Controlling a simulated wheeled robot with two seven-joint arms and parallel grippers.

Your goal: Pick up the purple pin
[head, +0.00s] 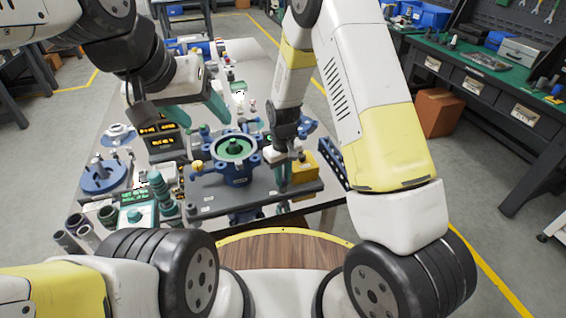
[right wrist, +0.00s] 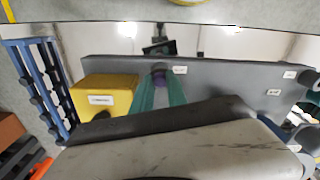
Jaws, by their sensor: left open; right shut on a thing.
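The purple pin (right wrist: 158,77) shows in the right wrist view as a small dark purple piece between the green fingertips, beside a white label on the grey fixture plate (right wrist: 220,75). My right gripper (right wrist: 158,88) is shut on it. Whether the pin still sits in the plate I cannot tell. In the head view my right gripper (head: 282,180) is low over the right part of the plate (head: 235,203), next to a yellow box; the pin is hidden there. My left gripper (head: 205,112) is open and empty, above the table behind the round blue fixture.
The yellow box (head: 304,172) stands close beside my right gripper. A blue fixture with a green centre (head: 236,158) is left of it. A blue rack (head: 332,160) stands at the table's right edge. A blue round base (head: 102,178) and teal parts (head: 160,190) crowd the left.

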